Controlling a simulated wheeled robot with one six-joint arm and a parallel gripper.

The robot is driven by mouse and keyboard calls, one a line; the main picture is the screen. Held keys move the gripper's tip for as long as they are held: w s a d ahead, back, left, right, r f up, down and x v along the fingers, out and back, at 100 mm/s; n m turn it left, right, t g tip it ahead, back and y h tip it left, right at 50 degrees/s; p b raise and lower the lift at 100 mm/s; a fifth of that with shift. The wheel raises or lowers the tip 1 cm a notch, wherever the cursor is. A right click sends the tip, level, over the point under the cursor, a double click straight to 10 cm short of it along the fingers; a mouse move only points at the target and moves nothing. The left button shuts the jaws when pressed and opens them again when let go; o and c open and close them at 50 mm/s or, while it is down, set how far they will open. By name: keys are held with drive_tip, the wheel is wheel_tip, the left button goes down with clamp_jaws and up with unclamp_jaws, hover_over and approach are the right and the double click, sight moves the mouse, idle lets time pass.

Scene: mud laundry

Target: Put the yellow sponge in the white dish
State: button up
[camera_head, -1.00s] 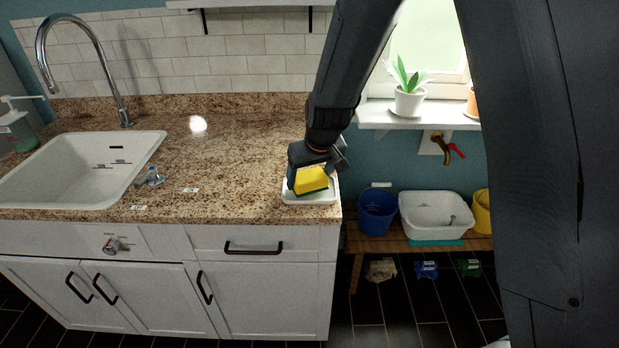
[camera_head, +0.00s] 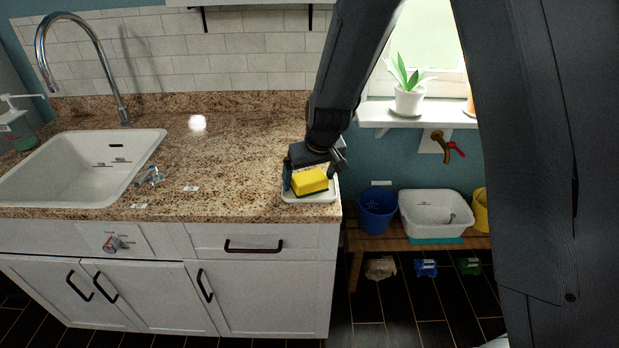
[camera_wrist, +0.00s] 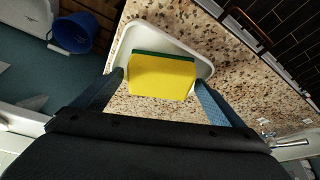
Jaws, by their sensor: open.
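The yellow sponge (camera_head: 309,181) with a dark green side lies in the white dish (camera_head: 296,200) at the right end of the counter. In the wrist view the sponge (camera_wrist: 161,77) sits within the rim of the dish (camera_wrist: 152,34), its green side at the far edge. My gripper (camera_head: 316,176) is right over the dish, and in the wrist view its two fingers (camera_wrist: 162,84) stand open on either side of the sponge. Whether a fingertip touches the sponge or the dish I cannot tell. The arm above hides part of the dish's back.
Right of the counter, a blue bucket (camera_head: 377,212) and a white basin (camera_head: 433,215) stand on a low wooden bench. A potted plant (camera_head: 408,98) stands on the window sill.

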drive_tip(key=b+v, duration=0.3)
drive_tip(key=v, duration=0.9)
drive_tip(key=s+d+f+m+g, duration=0.1)
drive_tip(key=s+d+f+m, duration=0.1)
drive_tip(key=s+d, duration=0.5)
drive_tip(key=s+d+f+m+g+h, duration=0.1)
drive_tip(key=s+d+f+m, duration=0.1)
drive_tip(key=s+d+f, duration=0.3)
drive_tip(key=s+d, duration=0.3)
drive_tip(key=s, duration=0.3)
drive_tip(key=shift+d+g+h, duration=0.2)
drive_tip(key=shift+g+h, duration=0.1)
drive_tip(key=shift+g, duration=0.1)
drive_tip(key=shift+s+f, duration=0.1)
drive_tip(key=shift+f, duration=0.05)
drive_tip(key=shift+f, duration=0.2)
